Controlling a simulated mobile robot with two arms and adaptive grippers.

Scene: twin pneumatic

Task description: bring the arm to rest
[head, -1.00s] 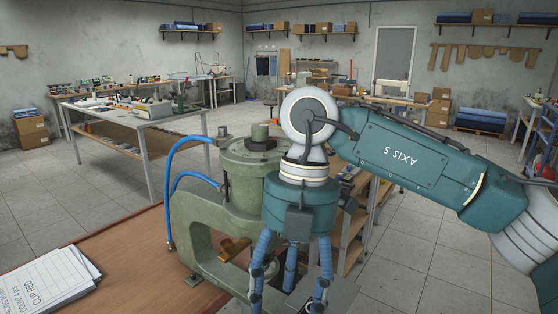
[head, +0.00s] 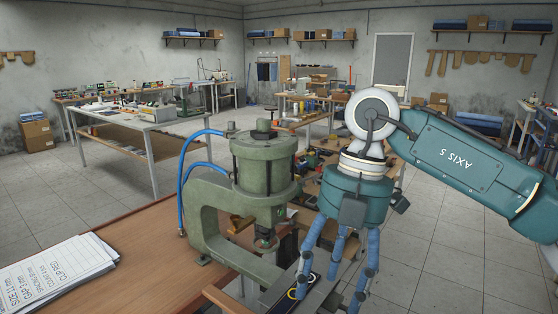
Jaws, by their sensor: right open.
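My right arm (head: 465,165) comes in from the right, a teal and white arm marked "AXIS 5". Its right gripper (head: 335,285) hangs down with blue fingers spread open, beside the right side of the green pneumatic press (head: 263,165). No object shows between the fingers. The fingertips are near the bottom edge of the view, in front of a dark strip (head: 312,284) with a yellow ring and a white ring. Part of the strip is hidden by the fingers. My left gripper is not in view.
A wooden bench (head: 140,260) carries the press, with blue hoses (head: 184,180) at its left. Papers (head: 58,268) lie at the front left. Behind stand a cluttered shelf and worktables (head: 152,122). Open floor (head: 430,250) lies to the right.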

